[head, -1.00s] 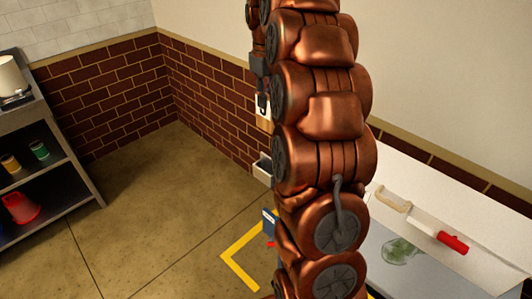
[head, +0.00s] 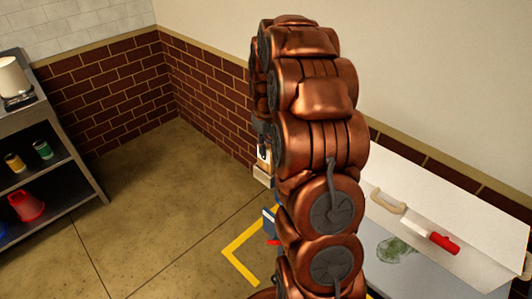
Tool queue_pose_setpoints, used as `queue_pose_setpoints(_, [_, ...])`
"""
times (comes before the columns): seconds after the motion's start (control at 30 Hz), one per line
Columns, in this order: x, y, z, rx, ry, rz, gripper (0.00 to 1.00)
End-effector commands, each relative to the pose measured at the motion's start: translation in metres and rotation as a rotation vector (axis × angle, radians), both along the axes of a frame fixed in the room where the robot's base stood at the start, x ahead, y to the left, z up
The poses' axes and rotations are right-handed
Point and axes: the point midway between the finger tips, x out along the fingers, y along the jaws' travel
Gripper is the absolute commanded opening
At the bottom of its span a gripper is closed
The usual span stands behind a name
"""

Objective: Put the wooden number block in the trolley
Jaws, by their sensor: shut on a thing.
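My gripper (head: 263,140) shows only as a small dark part at the left edge of my arm, which hides most of it. It is shut on the wooden number block (head: 263,154), a small pale tan piece with a dark mark. My arm hides the rest of the trolley.
A blue item (head: 268,222) shows lower down beside my arm, above yellow floor tape (head: 238,262). A grey shelf (head: 88,172) with a red bucket (head: 26,205) stands left. The left floor is clear.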

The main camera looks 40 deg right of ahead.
Motion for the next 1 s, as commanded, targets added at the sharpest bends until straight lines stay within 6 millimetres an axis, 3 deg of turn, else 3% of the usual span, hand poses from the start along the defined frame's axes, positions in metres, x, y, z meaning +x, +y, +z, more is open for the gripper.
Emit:
queue_pose_setpoints(0.47, [0.000,0.000,-0.041,0.001,0.000,-0.002,0.00])
queue_pose_setpoints(0.87, [0.000,0.000,-0.047,0.000,-0.001,-0.001,0.00])
queue_pose_setpoints(0.9, [0.000,0.000,-0.046,0.000,-0.001,0.000,0.23])
queue_pose_setpoints(1.0, [0.000,0.000,-0.046,0.000,-0.001,-0.001,0.33])
